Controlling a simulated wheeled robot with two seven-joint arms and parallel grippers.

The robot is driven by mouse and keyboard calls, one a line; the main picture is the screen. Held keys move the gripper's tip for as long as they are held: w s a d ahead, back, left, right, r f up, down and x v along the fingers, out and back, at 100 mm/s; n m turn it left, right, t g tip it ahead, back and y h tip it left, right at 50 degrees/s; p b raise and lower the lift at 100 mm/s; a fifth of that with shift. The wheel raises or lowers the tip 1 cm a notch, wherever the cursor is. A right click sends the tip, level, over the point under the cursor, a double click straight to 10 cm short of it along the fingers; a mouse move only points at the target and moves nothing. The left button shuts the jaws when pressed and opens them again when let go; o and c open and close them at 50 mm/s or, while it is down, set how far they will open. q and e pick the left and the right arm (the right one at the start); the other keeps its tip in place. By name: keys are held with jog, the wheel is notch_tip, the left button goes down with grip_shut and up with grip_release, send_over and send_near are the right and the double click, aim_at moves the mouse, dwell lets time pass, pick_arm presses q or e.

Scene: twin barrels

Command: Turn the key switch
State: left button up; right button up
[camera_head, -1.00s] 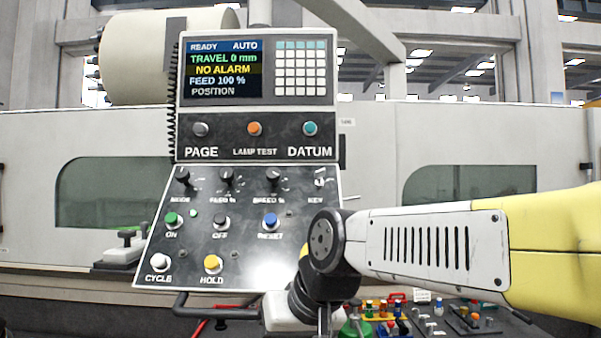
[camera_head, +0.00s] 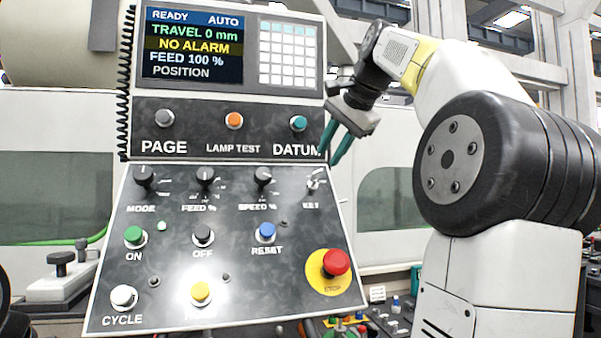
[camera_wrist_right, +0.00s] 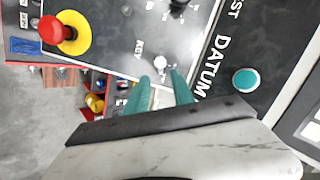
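The key switch (camera_head: 314,181) is a small silver switch at the upper right of the sloped control panel (camera_head: 185,275), above the KEY label. In the right wrist view the key switch (camera_wrist_right: 160,62) lies just beyond the fingertips, near the gap between them. My right gripper (camera_head: 333,158) has two teal fingers pointing down, spread apart and empty. It hangs beside the panel's upper right edge, close to the key switch; I cannot tell whether it touches. The right gripper's fingers (camera_wrist_right: 161,76) also show apart in the wrist view. My left gripper is not in view.
A red stop button (camera_head: 336,262) on a yellow disc sits below the key. The SPEED knob (camera_head: 263,176) is left of it, and the teal DATUM button (camera_head: 298,123) is above. The screen (camera_head: 193,45) reads NO ALARM. Loose items lie low at the right.

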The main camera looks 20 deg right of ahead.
aim_at(320, 170)
jog(key=x, duration=0.7)
grip_shut()
